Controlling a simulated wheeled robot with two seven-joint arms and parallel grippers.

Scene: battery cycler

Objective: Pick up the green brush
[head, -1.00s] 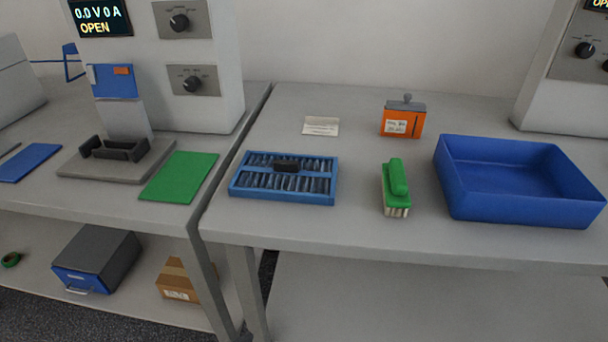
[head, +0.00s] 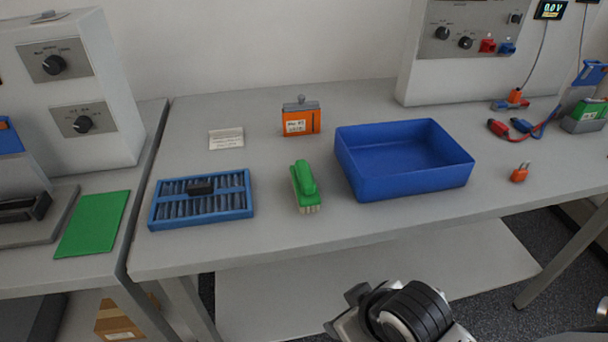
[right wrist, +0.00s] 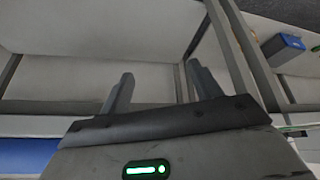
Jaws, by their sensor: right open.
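The green brush (head: 305,187) lies on the grey table in the head view, its pale bristles showing at the near end. It is between the blue slotted tray and the blue bin, and nothing touches it. My right arm shows at the bottom of the head view, in front of the table and well short of the brush. My right gripper (right wrist: 154,88) is open and empty in the right wrist view, its two fingers spread apart. The brush cannot be made out in the right wrist view. My left gripper is not in view.
A blue bin (head: 352,185) stands right of the brush, a blue slotted tray (head: 152,214) left of it. An orange box (head: 301,121) and a white card (head: 226,138) are behind. A small orange object (head: 520,173) lies far right. The table's front strip is clear.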

